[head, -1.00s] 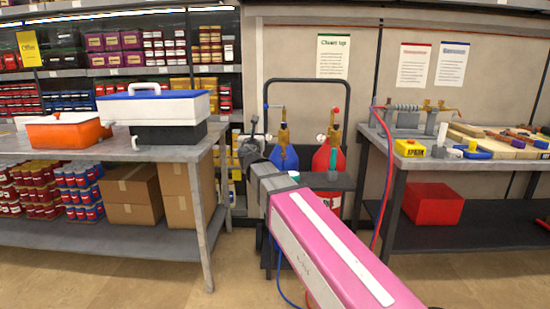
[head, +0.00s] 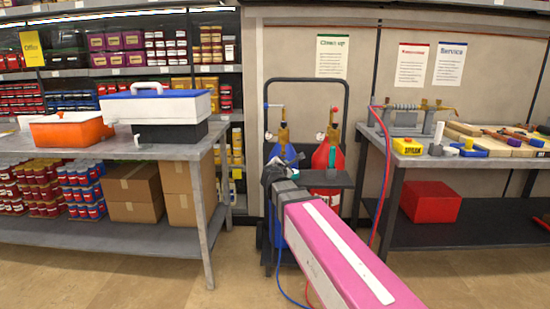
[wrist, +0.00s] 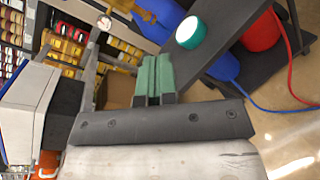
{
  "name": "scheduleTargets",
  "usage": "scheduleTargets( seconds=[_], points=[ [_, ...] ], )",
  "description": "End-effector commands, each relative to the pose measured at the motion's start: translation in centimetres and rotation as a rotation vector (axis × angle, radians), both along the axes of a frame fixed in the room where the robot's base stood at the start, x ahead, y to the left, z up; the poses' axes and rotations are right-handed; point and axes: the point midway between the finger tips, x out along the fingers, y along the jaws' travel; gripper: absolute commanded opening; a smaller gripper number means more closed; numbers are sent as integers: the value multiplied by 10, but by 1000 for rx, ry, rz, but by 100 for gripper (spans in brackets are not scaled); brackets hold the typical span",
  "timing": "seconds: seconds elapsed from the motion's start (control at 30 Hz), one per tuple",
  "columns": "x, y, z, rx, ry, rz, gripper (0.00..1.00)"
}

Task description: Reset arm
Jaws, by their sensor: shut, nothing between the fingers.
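My gripper (wrist: 153,78) shows in the wrist view as two green fingers pressed together, with nothing between them. In the head view my pink arm reaches from the lower right toward the middle. Its dark end is in front of the gas cylinder cart, so the fingers are hard to make out there. The cart (head: 345,100) holds a blue cylinder (head: 276,153) on the left and a red cylinder (head: 323,158) on the right. In the wrist view a teal and white round cup (wrist: 190,32) is on the cart's dark tray (wrist: 240,27), apart from the fingers.
On the left a grey bench (head: 205,158) bears a blue-lidded white cooler (head: 160,106) and an orange box (head: 68,130). On the right a workbench (head: 389,165) carries tools, with a red box (head: 431,202) below. Hoses hang near the cart. Floor shows between the benches.

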Motion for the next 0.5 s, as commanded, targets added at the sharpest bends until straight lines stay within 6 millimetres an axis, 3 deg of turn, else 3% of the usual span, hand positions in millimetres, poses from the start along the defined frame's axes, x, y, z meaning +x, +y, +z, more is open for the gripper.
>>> scheduleTargets(
  seconds=[0.03,0.2,0.37,0.5],
  points=[
    [-7,-21,-23,102,30,-59,0],
    [-39,-84,-108,526,133,-329,0],
    [-88,-129,-190,918,216,-659,0],
    [-143,-152,-254,1237,273,-1008,0]
  ],
)
